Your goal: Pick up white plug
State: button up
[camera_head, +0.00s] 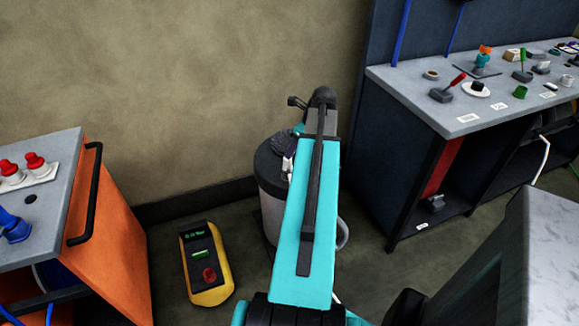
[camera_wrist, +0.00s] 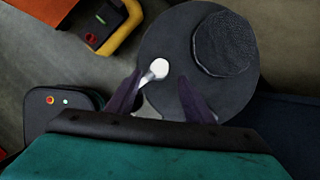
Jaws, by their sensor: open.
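A small white plug (camera_wrist: 158,70) with a rounded end shows in the wrist view over the dark round top of a drum (camera_wrist: 190,20). Its narrower part runs down and left towards one finger. My gripper (camera_wrist: 160,78) is open, its two dark fingers on either side of the plug. I cannot tell whether a finger touches it. In the head view a small white thing (camera_head: 287,165), likely the plug, shows at the drum's top (camera_head: 268,172), beside my teal arm. The arm hides much of the drum and gripper there.
A dark textured round piece (camera_wrist: 225,45) stands on the drum top, close to the right finger. A yellow device (camera_head: 207,262) lies on the floor to the left. An orange cart (camera_head: 110,235) stands at left. A workbench (camera_head: 405,85) with several small parts stands at right.

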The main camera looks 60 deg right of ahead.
jog(key=shift+x, duration=1.6)
jog(key=shift+w+f, duration=0.1)
jog(key=shift+p+x, duration=0.7)
jog(key=shift+x, duration=1.75)
jog(key=shift+w, duration=0.1)
jog(key=c, duration=1.1)
jog(key=shift+r+b, duration=0.4)
jog(key=shift+r, duration=1.25)
jog(key=s, duration=0.5)
jog(key=s+a+r+b, duration=0.1)
jog(key=s, duration=0.4)
jog(key=s+r+b, duration=0.1)
jog(key=s, duration=0.5)
jog(key=shift+a, duration=0.2)
